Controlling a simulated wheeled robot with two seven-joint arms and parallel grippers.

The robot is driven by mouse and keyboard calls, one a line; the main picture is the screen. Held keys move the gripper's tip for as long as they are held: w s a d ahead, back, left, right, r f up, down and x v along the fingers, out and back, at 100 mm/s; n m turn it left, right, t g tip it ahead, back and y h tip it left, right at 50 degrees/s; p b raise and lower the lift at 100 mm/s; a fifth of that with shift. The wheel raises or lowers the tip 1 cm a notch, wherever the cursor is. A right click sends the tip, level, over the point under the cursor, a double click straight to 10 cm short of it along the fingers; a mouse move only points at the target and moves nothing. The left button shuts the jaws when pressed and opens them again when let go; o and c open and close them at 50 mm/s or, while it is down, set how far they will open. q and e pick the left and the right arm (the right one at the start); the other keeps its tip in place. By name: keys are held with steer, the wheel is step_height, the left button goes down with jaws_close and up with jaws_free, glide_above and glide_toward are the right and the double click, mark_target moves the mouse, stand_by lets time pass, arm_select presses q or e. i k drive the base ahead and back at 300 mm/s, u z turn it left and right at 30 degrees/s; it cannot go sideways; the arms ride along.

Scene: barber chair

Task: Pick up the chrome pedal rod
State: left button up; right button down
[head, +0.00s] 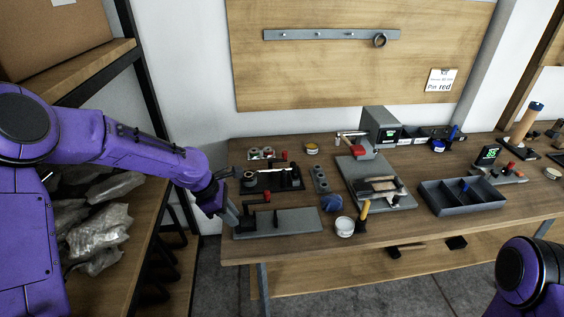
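I cannot make out the chrome pedal rod for certain; a light, thin bar (379,186) lies across the grey fixture plate (402,201) in the middle of the bench, but it is too small to identify. My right gripper is out of view; only a part of my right arm shows at the lower right.
The wooden bench (285,253) holds a divided grey tray (447,208), a round white tin (345,228), a yellow-handled tool (363,212) and a dark blue ball-like item (331,203). A shelf with wrapped bundles (98,238) stands left.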

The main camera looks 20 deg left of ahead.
mark_target(293, 168)
steer(key=u, duration=0.05)
steer(key=i, duration=1.1)
steer(key=z, duration=0.1)
